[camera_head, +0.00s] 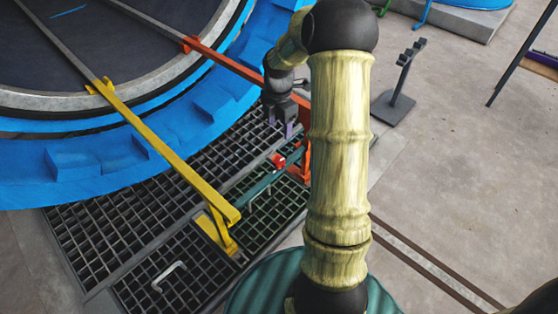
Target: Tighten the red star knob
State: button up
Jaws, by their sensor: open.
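The small red star knob (279,161) shows near the middle of the view, at the upper end of a teal bar (256,185) over the floor grating. Its lobes are too small to make out. My gripper (284,130) hangs from my arm just above and slightly right of the knob in the picture. Its purple-grey fingertips point down and are open, with nothing seen between them. The fingertips appear apart from the knob, but the exact height gap cannot be told. My pale yellow forearm covers part of the area to the right.
The blue autoclave ring (100,163) fills the upper left. A yellow bar (165,150) and an orange-red bar (235,65) reach out from it; an orange upright (305,150) stands close right of the knob. A grey stand (398,95) is on open floor at right.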

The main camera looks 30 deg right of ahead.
aim_at(280, 162)
notch_tip(280, 162, down, 17)
jog(key=b, duration=1)
jog(key=shift+r, duration=0.15)
jog(key=shift+a, duration=0.1)
jog(key=shift+s+d, duration=0.1)
jog(key=shift+d, duration=0.1)
jog(key=c, duration=1)
